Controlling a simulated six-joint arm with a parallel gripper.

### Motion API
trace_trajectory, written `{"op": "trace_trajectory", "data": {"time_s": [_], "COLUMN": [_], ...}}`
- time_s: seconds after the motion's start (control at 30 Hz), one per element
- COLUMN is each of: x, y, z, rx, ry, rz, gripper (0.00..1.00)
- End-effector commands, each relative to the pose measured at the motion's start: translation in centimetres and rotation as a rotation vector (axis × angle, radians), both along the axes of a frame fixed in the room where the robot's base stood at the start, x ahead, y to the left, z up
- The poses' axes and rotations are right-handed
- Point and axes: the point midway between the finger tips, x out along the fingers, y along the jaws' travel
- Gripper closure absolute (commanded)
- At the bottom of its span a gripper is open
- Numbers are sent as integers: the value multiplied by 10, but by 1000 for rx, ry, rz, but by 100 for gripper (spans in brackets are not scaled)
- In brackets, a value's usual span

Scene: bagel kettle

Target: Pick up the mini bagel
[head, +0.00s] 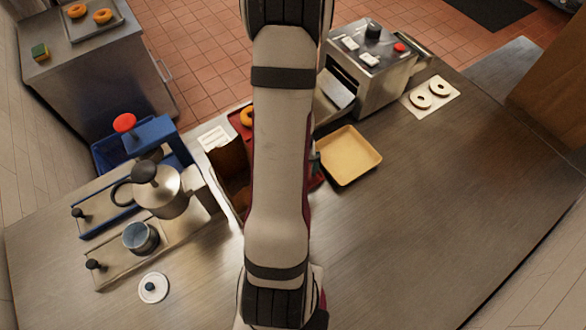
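An orange-brown ring, likely a bagel (246,116), shows on a red surface (238,124) left of my arm and is partly hidden by it. Two more orange rings (77,11) lie on a metal tray (98,30) at the top left. Two pale bagel halves (421,101) lie on a white paper (430,108) at the right. I cannot tell which is the mini bagel. My arm runs down the middle of the view. My gripper is not visible, and the area behind the arm is hidden.
A kettle (160,189), a metal cup (140,238) and a white lid (153,287) stand at the left. A toaster-like machine (369,73) and a tan tray (348,156) are right of my arm. The counter (450,210) at right is clear.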

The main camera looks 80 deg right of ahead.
Motion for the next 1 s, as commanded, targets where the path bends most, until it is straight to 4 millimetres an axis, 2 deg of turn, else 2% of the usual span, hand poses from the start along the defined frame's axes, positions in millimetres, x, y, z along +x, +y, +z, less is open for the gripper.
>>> {"op": "trace_trajectory", "data": {"time_s": [0.03, 0.4, 0.43, 0.73, 0.87, 0.97, 1.0], "x": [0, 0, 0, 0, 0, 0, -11], "y": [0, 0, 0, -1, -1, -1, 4], "z": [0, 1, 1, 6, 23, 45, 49], "rx": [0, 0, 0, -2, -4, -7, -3], "ry": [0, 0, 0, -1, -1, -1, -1], "rz": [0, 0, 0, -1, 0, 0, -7], "gripper": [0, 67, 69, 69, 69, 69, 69]}}
